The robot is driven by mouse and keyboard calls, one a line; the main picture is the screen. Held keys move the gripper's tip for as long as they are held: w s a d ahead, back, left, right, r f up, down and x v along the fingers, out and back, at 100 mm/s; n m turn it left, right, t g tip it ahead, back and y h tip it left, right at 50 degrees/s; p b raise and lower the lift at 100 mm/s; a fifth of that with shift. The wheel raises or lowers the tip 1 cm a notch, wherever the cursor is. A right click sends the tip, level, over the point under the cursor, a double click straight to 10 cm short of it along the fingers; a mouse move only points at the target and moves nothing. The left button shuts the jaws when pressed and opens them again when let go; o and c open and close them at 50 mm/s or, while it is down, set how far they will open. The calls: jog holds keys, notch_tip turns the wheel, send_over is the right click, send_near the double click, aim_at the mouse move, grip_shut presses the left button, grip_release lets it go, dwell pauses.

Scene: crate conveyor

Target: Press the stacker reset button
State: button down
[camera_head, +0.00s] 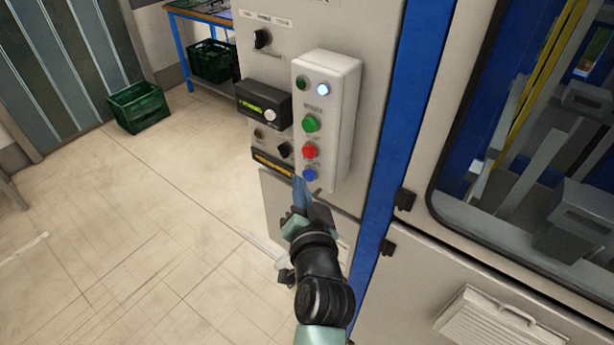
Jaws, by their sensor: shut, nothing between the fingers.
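A pale button box (343,112) is fixed to the front of a grey control cabinet. It carries a green button (310,124), a red button (309,151) and a blue button (309,174) in a column. A lit white-blue lamp (323,89) and a dark green lamp (302,84) sit above them. The labels are too small to read, so I cannot tell which one is marked reset. My gripper (299,184) is shut and empty, its tips just below and left of the blue button. I cannot tell whether they touch the box.
Left of the box are a small display unit (264,103), a black rotary switch (262,38) and a black knob (284,149). A windowed machine (422,205) stands at right. A green crate (138,107) stands on the floor at back left. The floor at left is mostly clear.

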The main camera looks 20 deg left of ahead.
jog(key=shift+w+d, duration=0.2)
jog(key=shift+w, duration=0.3)
dwell(0.9)
jog(key=shift+s, duration=0.15)
jog(key=shift+s+a, duration=0.3)
jog(key=shift+s, duration=0.4)
jog(key=shift+s+a+p, duration=0.3)
jog(key=shift+s+p, duration=0.05)
jog(key=shift+s, duration=0.45)
jog(key=shift+s+a+p, duration=0.3)
jog(key=shift+s+p, duration=0.1)
jog(key=shift+s, duration=0.35)
jog(key=shift+s+a+p, duration=0.3)
jog(key=shift+s+p, duration=0.05)
jog(key=shift+s, duration=0.45)
